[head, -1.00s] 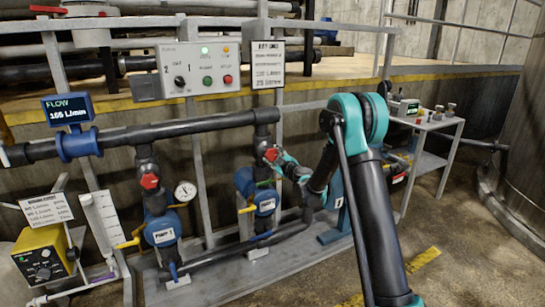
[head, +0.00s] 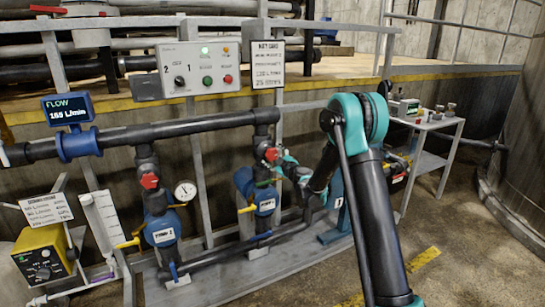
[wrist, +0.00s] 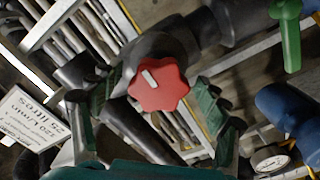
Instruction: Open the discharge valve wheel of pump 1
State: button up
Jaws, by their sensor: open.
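The red valve wheel (head: 271,155) sits on the riser of the right-hand pump (head: 259,195), whose small label I cannot read clearly. In the wrist view the red wheel (wrist: 160,88) is near the middle, with a white mark on its face. My gripper (head: 284,162) is at the wheel's right side in the head view. In the wrist view its green-padded fingers are apart, one on each side of the wheel; I cannot tell whether they touch it. The left-hand pump (head: 162,230) appears labelled pump 2 and has its own red wheel (head: 149,181).
A control box (head: 200,68) with buttons is above. A green handle (wrist: 288,35) and a gauge (wrist: 270,160) are near the wheel in the wrist view. A grey cart (head: 440,125) stands at right.

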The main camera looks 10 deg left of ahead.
jog(key=v, duration=1.1)
jog(key=shift+s+d, duration=0.25)
jog(key=shift+s, duration=0.05)
jog(key=s+d+m+g+h, duration=0.1)
jog(key=s+d+m+g, duration=0.15)
jog(key=s, duration=0.55)
jog(key=s+d+m+g, duration=0.2)
jog(key=s+d+g, duration=0.1)
jog(key=s, duration=0.5)
jog(key=s+d+f+m+g+h, duration=0.2)
jog(key=s+d+f+m+h, duration=0.2)
jog(key=s+d, duration=0.6)
jog(key=s+d+f+m+g+h, duration=0.3)
jog(key=s+d+f+m+h, duration=0.2)
jog(key=s+d, duration=0.5)
jog(key=s+f+m, duration=0.2)
jog(key=s, duration=0.2)
jog(key=shift+s+f, duration=0.35)
jog(key=shift+s, duration=0.05)
